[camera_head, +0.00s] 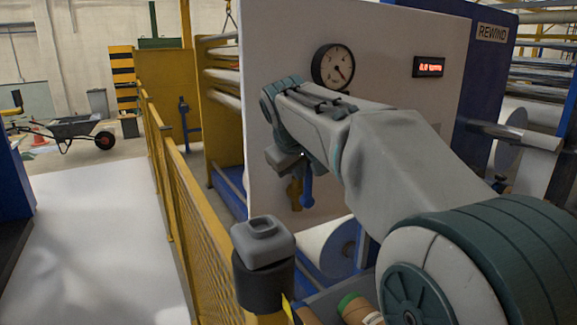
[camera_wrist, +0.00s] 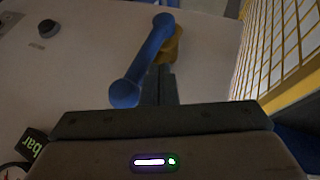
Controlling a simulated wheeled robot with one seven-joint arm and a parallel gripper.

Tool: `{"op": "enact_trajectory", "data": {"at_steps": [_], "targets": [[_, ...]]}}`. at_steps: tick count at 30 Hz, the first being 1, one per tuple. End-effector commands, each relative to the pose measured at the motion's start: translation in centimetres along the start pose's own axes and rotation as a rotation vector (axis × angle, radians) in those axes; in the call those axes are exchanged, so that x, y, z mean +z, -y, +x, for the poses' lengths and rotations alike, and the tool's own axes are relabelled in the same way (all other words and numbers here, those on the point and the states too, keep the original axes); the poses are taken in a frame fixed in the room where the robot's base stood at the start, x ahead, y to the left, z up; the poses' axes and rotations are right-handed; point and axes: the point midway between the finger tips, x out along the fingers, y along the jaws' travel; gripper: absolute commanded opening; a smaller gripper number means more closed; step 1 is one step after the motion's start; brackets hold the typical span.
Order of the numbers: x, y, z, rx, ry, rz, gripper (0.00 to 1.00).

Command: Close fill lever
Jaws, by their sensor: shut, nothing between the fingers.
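The fill lever is a blue bar with rounded ends on a brass-yellow valve body. In the wrist view the lever (camera_wrist: 147,60) runs slantwise, and the yellow body (camera_wrist: 173,45) shows behind its upper part. In the head view the lever (camera_head: 307,188) hangs low on the pale panel beside the yellow body (camera_head: 294,193), its top hidden by my arm. My gripper (camera_wrist: 167,70) is shut and empty, its fingertips right beside the lever; I cannot tell whether they touch. In the head view the gripper's fingers are mostly hidden at the lever.
The pale panel (camera_head: 400,60) carries a round gauge (camera_head: 333,67) and a red-lit display (camera_head: 429,67). A yellow mesh guard (camera_head: 190,200) stands left of it. A film roll (camera_head: 335,245) sits below the panel. A dark knob (camera_wrist: 48,28) is on the panel.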

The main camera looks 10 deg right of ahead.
Motion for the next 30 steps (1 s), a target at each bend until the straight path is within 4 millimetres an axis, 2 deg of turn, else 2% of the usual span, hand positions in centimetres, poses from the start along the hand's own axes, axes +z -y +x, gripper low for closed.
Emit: {"op": "enact_trajectory", "data": {"at_steps": [30], "targets": [[0.0, -1.4, 0.3, -0.081, 0.003, 0.043, 0.00]]}}
